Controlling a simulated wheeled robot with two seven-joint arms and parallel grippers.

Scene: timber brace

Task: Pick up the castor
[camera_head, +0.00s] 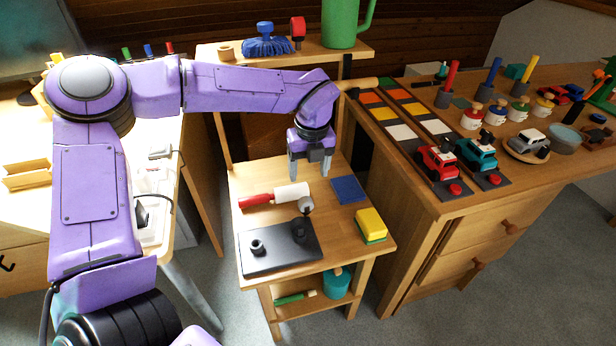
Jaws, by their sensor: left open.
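A small grey wheel-like piece, which looks like the castor (306,205), stands at the back right of a dark board (285,258) on the small wooden table. A dark post under or beside it makes its lower part hard to tell. My left gripper (310,175) points down with its two fingers apart and nothing between them. It hangs above the table, behind and above the castor, apart from it. My right gripper is not in view.
On the table (240,180), a roller with red handle (257,201) and white end lies left of the castor. A blue pad (348,190) and a yellow-green sponge (371,224) lie right. A black knob (257,247) sits on the board. A shelf (350,53) stands behind.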

